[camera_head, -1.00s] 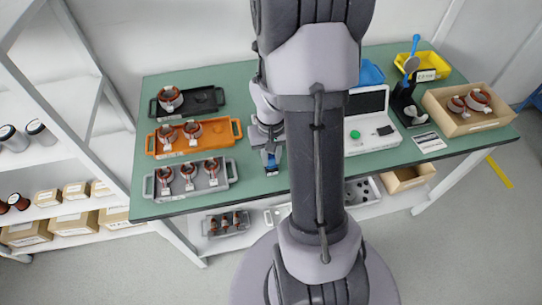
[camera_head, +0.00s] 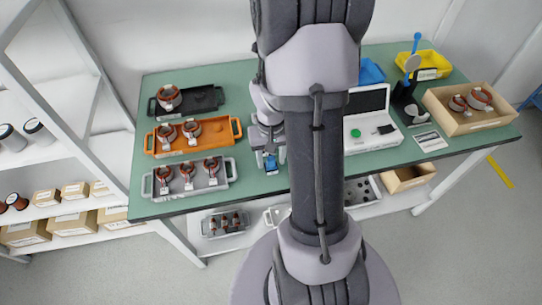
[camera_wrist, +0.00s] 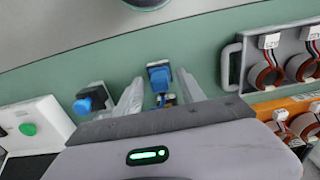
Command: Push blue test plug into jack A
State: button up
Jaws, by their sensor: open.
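My gripper (camera_wrist: 160,79) is open, one finger on each side of a blue plug-like piece (camera_wrist: 158,75) with a dark end. I cannot tell whether the fingers touch it. A second blue piece (camera_wrist: 90,98) stands just outside the left finger in the wrist view. I cannot tell which of the two is the test plug. In the head view my gripper (camera_head: 270,157) is low over the green table, with a blue piece (camera_head: 270,163) between its fingers. The white tester (camera_head: 370,137) with a green button is partly behind my arm. Jack A cannot be made out.
Grey (camera_head: 228,172), orange (camera_head: 235,130) and black trays with copper-wound stators stand to the left on the green table (camera_head: 240,85). A wooden box (camera_head: 430,101) and yellow bin (camera_head: 440,66) are at the right. The table's front edge is close to my gripper.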

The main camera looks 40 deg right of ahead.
notch_tip(320, 180, up, 17)
jog(key=p, duration=0.7)
jog(key=shift+r, duration=0.2)
